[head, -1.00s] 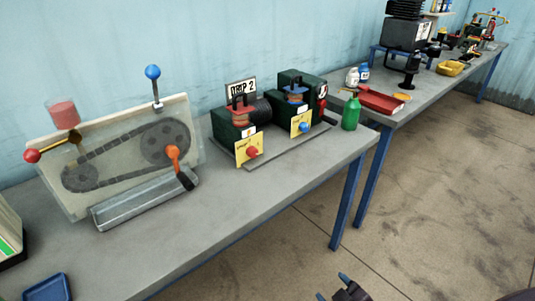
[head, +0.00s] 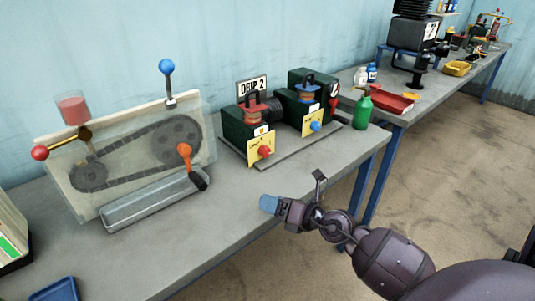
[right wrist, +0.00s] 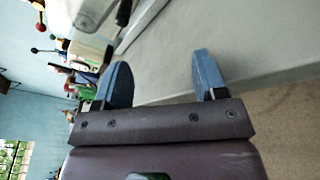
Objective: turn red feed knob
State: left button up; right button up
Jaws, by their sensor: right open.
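A red knob (head: 264,152) sits on the front of a yellow card (head: 256,146) on the left green pump unit (head: 240,122), under a "DRIP 2" sign (head: 252,88). A blue knob (head: 316,127) sits on the similar unit to its right. My right gripper (head: 293,190) is open and empty, over the table's front edge, nearer to me than the red knob and apart from it. In the right wrist view its two blue fingers (right wrist: 160,68) stand wide apart with nothing between them. My left gripper is not in view.
A chain-drive panel (head: 130,150) with a red ball lever (head: 40,153), blue ball lever (head: 167,68) and orange-handled crank (head: 185,150) stands left. A green bottle (head: 362,112) stands right of the pumps. The tabletop (head: 235,195) before the pumps is clear.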

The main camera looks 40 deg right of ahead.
aim_at(267, 152)
jog(key=w+d+n+h, duration=0.1)
jog(key=n, duration=0.1)
jog(key=w+d+n+g+h, duration=0.1)
jog(key=w+d, duration=0.1)
jog(key=w+d+r+n+h, duration=0.1)
jog(key=w+d+n, duration=0.1)
jog(key=shift+w+n+g, duration=0.1)
jog(key=shift+n+g, duration=0.2)
jog(key=w+d+r+h, duration=0.1)
jog(key=d, duration=0.1)
jog(key=w+d+r+n+h, duration=0.1)
jog(key=d, duration=0.1)
jog(key=w+d+n+h+b, duration=0.1)
jog(key=d+h, duration=0.1)
jog(key=shift+w+r, duration=0.15)
jog(key=shift+r, duration=0.25)
jog(key=b+x, duration=0.1)
jog(key=x, duration=0.8)
jog(key=shift+a+f+b, duration=0.1)
jog(key=shift+f+b, duration=0.05)
jog(key=shift+b, duration=0.2)
jog(key=shift+x, duration=0.8)
jog(key=shift+c, duration=0.7)
jog(key=c, duration=0.8)
